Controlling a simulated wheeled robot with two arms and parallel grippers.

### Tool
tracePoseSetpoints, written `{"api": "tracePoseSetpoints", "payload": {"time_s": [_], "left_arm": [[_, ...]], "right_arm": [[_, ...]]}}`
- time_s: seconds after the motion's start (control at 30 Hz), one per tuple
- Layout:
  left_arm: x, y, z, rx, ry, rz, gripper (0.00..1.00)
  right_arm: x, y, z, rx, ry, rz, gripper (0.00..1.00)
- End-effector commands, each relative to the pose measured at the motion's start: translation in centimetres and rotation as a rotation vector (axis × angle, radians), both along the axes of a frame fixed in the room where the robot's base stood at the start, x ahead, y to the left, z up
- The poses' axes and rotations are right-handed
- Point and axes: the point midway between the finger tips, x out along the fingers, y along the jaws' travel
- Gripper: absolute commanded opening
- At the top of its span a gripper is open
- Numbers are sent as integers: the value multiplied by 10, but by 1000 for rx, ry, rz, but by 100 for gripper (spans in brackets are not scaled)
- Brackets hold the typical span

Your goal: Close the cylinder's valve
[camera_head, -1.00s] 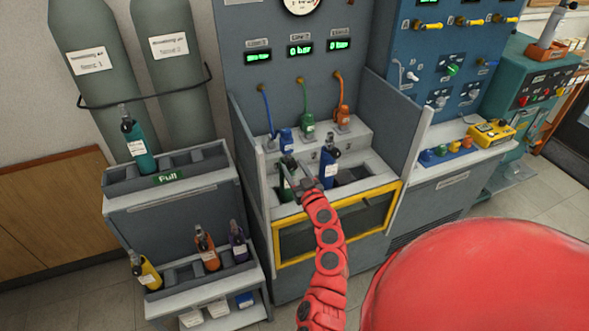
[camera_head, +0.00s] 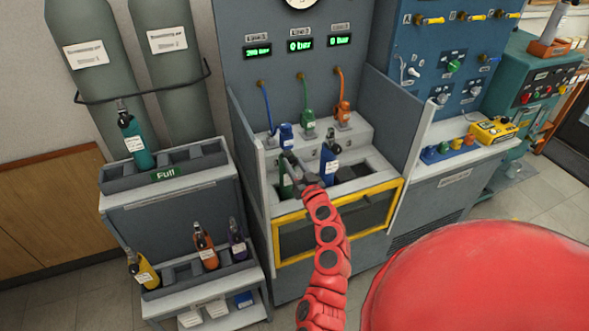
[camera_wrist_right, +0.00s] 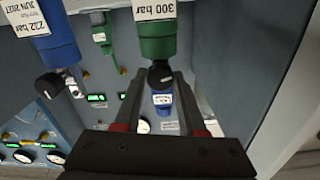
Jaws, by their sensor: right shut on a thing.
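The green cylinder (camera_head: 286,185) stands upright in the left slot of the testbench well. In the right wrist view it (camera_wrist_right: 157,35) appears upside down, with a "300 bar" label and a black valve knob (camera_wrist_right: 160,74). My right gripper (camera_head: 291,160) is at the top of this cylinder. Its fingers (camera_wrist_right: 159,82) are on both sides of the black knob, shut on it. In the head view the gripper partly hides the valve. A blue cylinder (camera_head: 331,168) stands just right of it and also shows in the wrist view (camera_wrist_right: 52,40). My left gripper is not in view.
Blue (camera_head: 286,134), green (camera_head: 308,124) and orange (camera_head: 343,119) hose connectors stand behind the well. Side panels (camera_head: 394,118) flank it. A rack (camera_head: 168,215) on the left holds several cylinders. A yellow-framed drawer (camera_head: 335,222) is below.

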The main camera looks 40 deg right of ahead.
Motion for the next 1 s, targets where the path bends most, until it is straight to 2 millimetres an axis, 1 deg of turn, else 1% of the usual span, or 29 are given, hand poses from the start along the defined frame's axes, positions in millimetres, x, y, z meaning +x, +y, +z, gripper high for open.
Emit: {"api": "tracePoseSetpoints", "payload": {"time_s": [0.03, 0.3, 0.6, 1.0], "left_arm": [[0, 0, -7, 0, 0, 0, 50], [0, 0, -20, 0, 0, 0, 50], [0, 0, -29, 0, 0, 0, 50], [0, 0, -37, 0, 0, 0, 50]], "right_arm": [[0, 0, -3, 38, -11, 1, 0], [0, -1, -2, 289, -71, 0, 0], [0, -2, -1, 568, -140, -1, 0], [-1, -3, 0, 937, -229, -1, 0]]}}
